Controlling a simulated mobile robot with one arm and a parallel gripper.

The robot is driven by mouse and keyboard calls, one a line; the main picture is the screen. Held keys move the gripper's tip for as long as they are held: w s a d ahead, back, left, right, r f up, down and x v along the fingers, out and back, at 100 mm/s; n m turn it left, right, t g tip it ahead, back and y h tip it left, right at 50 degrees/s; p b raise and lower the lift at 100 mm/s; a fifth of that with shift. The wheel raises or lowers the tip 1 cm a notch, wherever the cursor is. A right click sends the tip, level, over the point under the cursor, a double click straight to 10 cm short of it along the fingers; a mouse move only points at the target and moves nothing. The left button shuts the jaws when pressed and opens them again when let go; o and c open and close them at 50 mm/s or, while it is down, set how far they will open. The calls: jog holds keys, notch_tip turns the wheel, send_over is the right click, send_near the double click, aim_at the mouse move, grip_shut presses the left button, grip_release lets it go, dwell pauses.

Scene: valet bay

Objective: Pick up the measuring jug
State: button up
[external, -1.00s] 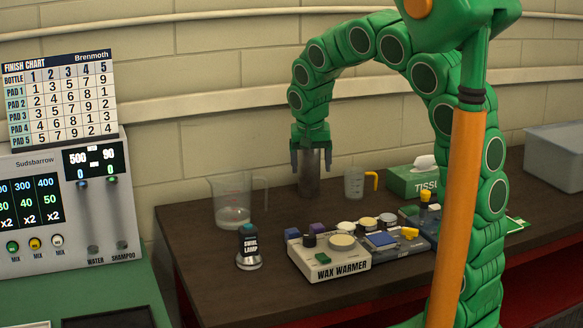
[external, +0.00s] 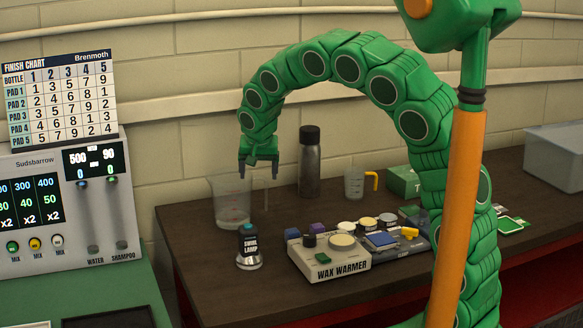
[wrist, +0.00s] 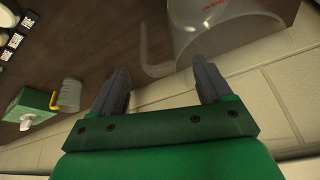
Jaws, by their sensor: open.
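The clear measuring jug (external: 230,207) stands upright on the dark table at the left, with its handle on its right side. My gripper (external: 258,177) is open and empty, pointing down above the handle side of the jug. In the wrist view the jug (wrist: 215,32) lies beyond my open fingers (wrist: 160,75), and its handle shows in front of the gap between them. Whether either finger touches the jug I cannot tell. A smaller clear cup with a yellow handle (external: 355,183) stands farther right.
A dark bottle (external: 309,168) with a black cap stands right of the jug. The swirl lamp (external: 249,248) and the wax warmer (external: 330,260) stand in front. A green tissue box (external: 402,183) and a grey bin (external: 555,158) are to the right. The wall is close behind.

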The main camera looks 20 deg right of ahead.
jog(key=x, duration=0.4)
jog(key=shift+s+d+f, duration=0.1)
jog(key=shift+d+f, duration=0.05)
jog(key=shift+f, duration=0.3)
jog(key=shift+c, duration=0.3)
jog(key=c, duration=1.3)
jog(key=shift+c, duration=0.2)
jog(key=shift+r, duration=0.2)
